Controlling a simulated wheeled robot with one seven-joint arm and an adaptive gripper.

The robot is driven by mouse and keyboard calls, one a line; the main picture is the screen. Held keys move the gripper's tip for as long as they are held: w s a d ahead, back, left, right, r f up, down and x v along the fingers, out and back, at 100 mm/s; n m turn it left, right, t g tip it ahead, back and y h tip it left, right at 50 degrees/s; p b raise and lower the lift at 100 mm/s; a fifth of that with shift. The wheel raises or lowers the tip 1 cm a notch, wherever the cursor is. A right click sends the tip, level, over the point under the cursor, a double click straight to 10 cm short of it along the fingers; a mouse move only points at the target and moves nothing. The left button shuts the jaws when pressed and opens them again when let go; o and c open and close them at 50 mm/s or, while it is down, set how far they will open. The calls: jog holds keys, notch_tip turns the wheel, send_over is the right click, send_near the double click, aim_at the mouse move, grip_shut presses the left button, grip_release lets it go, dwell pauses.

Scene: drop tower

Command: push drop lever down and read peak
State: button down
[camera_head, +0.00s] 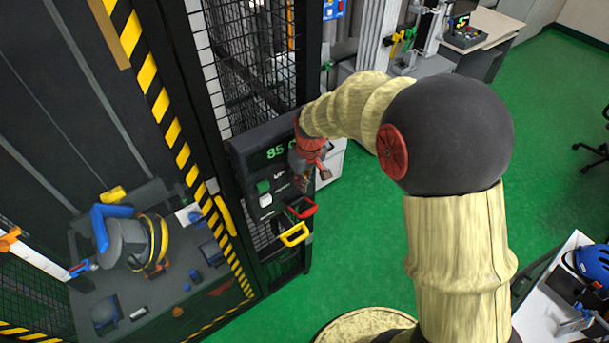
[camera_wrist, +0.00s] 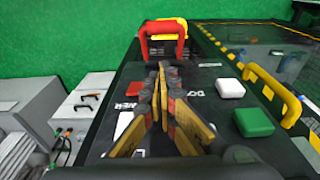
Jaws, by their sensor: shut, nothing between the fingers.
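The dark control panel (camera_head: 243,152) carries a green lit display (camera_head: 272,153) whose reading starts with "85"; my gripper hides the rest. A red lever handle (camera_head: 303,208) sticks out low on the panel, with a yellow lever handle (camera_head: 295,235) below it. In the wrist view the red handle (camera_wrist: 162,38) stands just beyond my fingertips, with the yellow handle partly behind it. I cannot tell by label which is the drop lever. My gripper (camera_head: 303,184) is shut and empty over the panel face; its fingertips (camera_wrist: 162,70) appear short of the red handle.
A white button (camera_wrist: 230,88) and a green button (camera_wrist: 253,122) sit right of my fingers. A yellow grab bar (camera_wrist: 272,92) runs along the striped cage frame (camera_head: 160,110). A grey cabinet (camera_wrist: 85,105) stands beside the panel. Green floor (camera_head: 365,235) is open at right.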

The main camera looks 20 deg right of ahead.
aim_at(307, 200)
jog(key=f, duration=0.2)
jog(key=s+f, duration=0.2)
jog(key=f, duration=0.1)
jog(key=shift+d+f, duration=0.3)
jog(key=shift+s+f+b, duration=0.15)
jog(key=shift+b, duration=0.6)
